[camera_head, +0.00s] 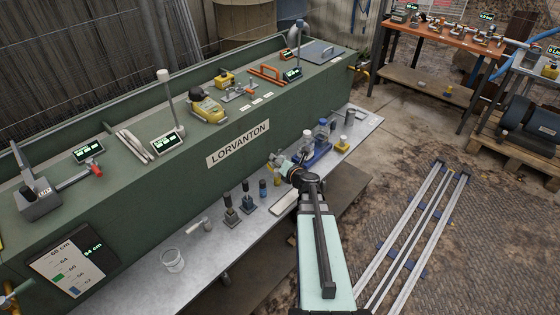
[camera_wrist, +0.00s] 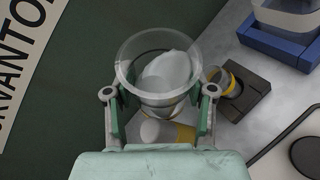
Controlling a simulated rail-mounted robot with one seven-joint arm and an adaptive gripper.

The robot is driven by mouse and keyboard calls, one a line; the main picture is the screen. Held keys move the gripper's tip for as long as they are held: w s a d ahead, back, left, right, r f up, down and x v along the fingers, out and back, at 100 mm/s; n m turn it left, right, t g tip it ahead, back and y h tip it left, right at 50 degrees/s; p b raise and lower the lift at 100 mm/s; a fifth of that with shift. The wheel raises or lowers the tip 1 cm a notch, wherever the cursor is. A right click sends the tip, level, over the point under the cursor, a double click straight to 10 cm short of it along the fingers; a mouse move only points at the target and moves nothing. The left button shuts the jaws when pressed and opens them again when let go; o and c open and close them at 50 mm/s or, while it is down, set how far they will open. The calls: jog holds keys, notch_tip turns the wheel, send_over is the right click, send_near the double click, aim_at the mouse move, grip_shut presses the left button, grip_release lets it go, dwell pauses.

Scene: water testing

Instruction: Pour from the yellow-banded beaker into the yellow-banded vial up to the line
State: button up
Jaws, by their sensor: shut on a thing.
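My gripper (camera_wrist: 160,98) is shut on a clear beaker (camera_wrist: 158,50), with one finger on each side of its wall. The beaker's open rim faces up the wrist picture; a pale patch shows inside, and I cannot tell its liquid level. A yellow-banded vial (camera_wrist: 228,84) stands in a dark square holder (camera_wrist: 250,86) just right of the beaker, apart from its rim. A yellow and white item (camera_wrist: 184,133) shows below the beaker, partly hidden by my gripper. In the head view my gripper (camera_head: 281,163) is above the bench, and the vial is not clear there.
A blue tray (camera_head: 318,156) with bottles lies right of my gripper. Dark holders with vials (camera_head: 231,217) stand to the left, and an empty-looking glass beaker (camera_head: 172,261) stands nearer the front. The green LORVANTON housing (camera_head: 225,155) rises behind the narrow bench.

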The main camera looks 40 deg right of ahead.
jog(key=shift+d+f, duration=0.15)
jog(key=shift+f, duration=0.4)
jog(key=shift+w+d+f, duration=0.1)
jog(key=shift+w+f, duration=0.1)
jog(key=shift+f, duration=0.2)
jog(key=shift+r, duration=0.2)
jog(key=shift+r, duration=0.25)
jog(key=shift+s+a, duration=0.1)
jog(key=shift+a, duration=0.1)
jog(key=shift+r+m+t+y, duration=0.3)
jog(key=shift+r+m+t, duration=0.1)
jog(key=shift+m, duration=0.4)
dwell(3.9)
jog(key=shift+f+n+g, duration=0.25)
jog(key=shift+n+g, duration=0.05)
jog(key=shift+n, duration=0.1)
dwell(1.4)
